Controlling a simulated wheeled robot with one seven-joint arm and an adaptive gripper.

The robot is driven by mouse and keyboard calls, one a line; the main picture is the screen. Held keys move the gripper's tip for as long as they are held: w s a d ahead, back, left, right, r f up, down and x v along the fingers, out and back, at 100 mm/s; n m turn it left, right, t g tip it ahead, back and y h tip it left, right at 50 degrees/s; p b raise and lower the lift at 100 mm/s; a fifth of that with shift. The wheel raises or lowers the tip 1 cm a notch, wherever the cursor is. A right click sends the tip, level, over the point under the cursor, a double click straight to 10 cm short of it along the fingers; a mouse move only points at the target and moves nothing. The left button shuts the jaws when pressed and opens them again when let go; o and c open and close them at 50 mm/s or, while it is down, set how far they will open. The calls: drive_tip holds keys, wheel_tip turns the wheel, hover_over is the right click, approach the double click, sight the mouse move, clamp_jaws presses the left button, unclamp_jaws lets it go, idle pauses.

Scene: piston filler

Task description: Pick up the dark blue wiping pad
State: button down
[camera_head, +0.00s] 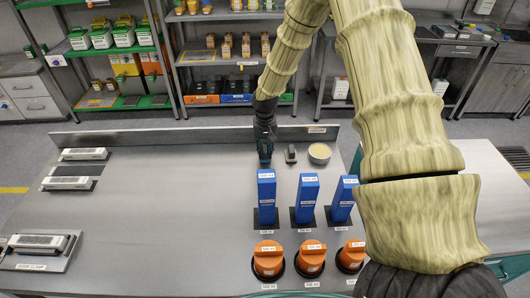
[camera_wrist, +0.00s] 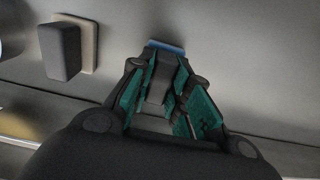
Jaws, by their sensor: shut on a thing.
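The wiping pad shows in the wrist view as a blue edge (camera_wrist: 166,45) with a grey block-shaped grip (camera_wrist: 157,84) above it. My gripper (camera_wrist: 165,82) has its green-lined fingers closed on both sides of that grip. In the head view my gripper (camera_head: 264,150) points down near the back of the grey table, left of a small dark block (camera_head: 291,154). The pad is mostly hidden by my fingers there. I cannot tell whether it touches the table.
The dark block has a beige base in the wrist view (camera_wrist: 88,42). A round tan-filled dish (camera_head: 319,153) is at its right. Blue boxes (camera_head: 266,197) and orange-topped containers (camera_head: 268,260) stand in front. A low rear wall (camera_head: 190,136) is behind. The table's middle left is clear.

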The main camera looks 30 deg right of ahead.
sight(265, 149)
drive_tip(key=shift+r, duration=0.15)
drive_tip(key=shift+w+r+b, duration=0.1)
drive_tip(key=shift+r+b, duration=0.4)
drive_tip(key=shift+r, duration=0.05)
drive_tip(key=shift+r+b, duration=0.55)
drive_tip(key=shift+r, duration=0.4)
drive_tip(key=a+b, duration=0.1)
drive_tip(key=a, duration=0.4)
drive_tip(key=a+r+b, duration=0.1)
drive_tip(key=a+b, duration=0.1)
drive_tip(key=a, duration=0.3)
drive_tip(key=a+b, duration=0.1)
drive_tip(key=a, duration=0.5)
drive_tip(key=shift+r+b, duration=0.35)
